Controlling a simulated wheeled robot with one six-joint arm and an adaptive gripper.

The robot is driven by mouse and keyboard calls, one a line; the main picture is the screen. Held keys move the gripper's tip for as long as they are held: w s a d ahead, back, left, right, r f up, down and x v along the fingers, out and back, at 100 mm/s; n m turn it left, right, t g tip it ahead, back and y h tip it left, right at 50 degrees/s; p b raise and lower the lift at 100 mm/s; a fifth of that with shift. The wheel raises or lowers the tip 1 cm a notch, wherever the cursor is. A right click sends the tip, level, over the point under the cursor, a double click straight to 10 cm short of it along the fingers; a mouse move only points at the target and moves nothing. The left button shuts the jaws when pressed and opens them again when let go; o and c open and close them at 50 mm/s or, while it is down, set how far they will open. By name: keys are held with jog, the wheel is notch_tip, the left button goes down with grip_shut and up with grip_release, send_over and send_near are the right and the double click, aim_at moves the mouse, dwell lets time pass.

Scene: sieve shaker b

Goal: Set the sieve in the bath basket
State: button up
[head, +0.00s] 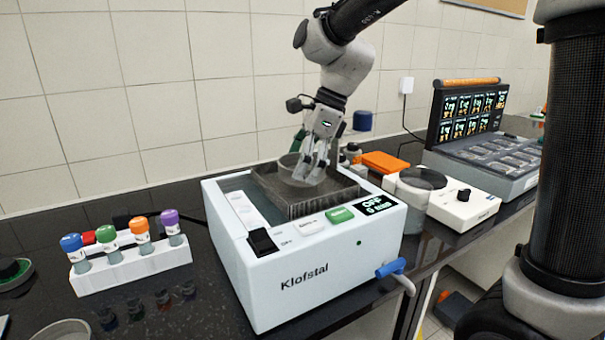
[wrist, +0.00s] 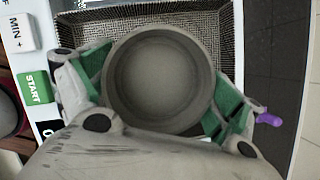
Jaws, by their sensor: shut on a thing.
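The sieve (head: 291,172) is a grey round pan. My gripper (head: 312,162) is shut on it from above, and in the wrist view the green-padded fingers flank the sieve (wrist: 158,82) on its left and right. The bath basket (head: 318,208) is a dark mesh box set in the top of the white Klofstal bath (head: 310,270). The sieve is over the basket opening, its lower part near the rim level. Basket mesh (wrist: 115,28) shows around the sieve in the wrist view. Whether the sieve touches the basket floor is hidden.
A white rack (head: 135,268) with several coloured-cap tubes stands left of the bath. A white device with a round dark plate (head: 422,179) and an orange block (head: 385,162) stand to the right. A blue-handled tap (head: 390,268) sticks out of the bath's front right.

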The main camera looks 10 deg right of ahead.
jog(key=shift+f, duration=0.95)
jog(key=o, duration=0.8)
jog(key=shift+f, duration=0.15)
jog(key=shift+c, duration=0.2)
jog(key=v, duration=1.2)
